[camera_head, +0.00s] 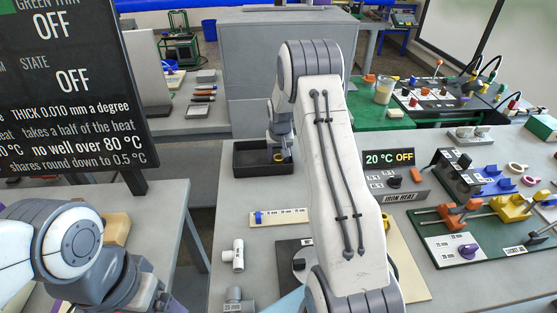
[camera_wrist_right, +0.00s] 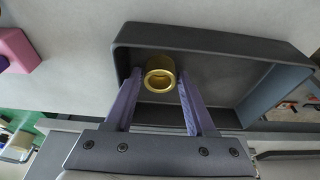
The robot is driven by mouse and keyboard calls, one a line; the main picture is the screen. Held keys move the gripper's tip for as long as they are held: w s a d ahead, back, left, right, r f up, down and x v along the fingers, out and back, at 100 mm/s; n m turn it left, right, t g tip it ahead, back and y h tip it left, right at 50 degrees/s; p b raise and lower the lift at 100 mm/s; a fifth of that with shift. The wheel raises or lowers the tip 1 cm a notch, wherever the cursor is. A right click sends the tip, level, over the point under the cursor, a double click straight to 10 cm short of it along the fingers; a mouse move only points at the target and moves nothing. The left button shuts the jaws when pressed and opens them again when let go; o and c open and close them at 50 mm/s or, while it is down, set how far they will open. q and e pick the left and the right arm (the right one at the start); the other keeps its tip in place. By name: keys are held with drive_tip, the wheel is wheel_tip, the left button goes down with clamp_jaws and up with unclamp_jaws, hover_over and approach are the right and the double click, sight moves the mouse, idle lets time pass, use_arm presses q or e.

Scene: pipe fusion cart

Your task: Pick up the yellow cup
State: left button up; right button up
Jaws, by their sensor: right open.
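The yellow cup (camera_wrist_right: 160,66) is a small, brassy, round piece at the near wall of the black tray (camera_wrist_right: 215,42) in the right wrist view. It also shows as a small yellow spot (camera_head: 279,156) in the head view, largely hidden by my gripper. My right gripper (camera_wrist_right: 160,88) is open, its two purple fingers on either side of the cup; I cannot tell whether they touch it. In the head view the right gripper (camera_head: 278,147) reaches down over the tray (camera_head: 246,170). My left gripper (camera_head: 160,301) is partly in view at the bottom left, its fingers cut off.
A tall grey cabinet (camera_head: 240,60) stands close behind the tray. A dark sign (camera_head: 70,90) blocks the left. The IRON HEAT unit (camera_head: 398,182), a green board (camera_head: 450,262) with clamps and white pipe fittings (camera_head: 238,255) crowd the table. Bare tabletop lies around the tray's front.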

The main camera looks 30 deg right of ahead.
clamp_jaws()
drive_tip(key=shift+r, duration=0.1)
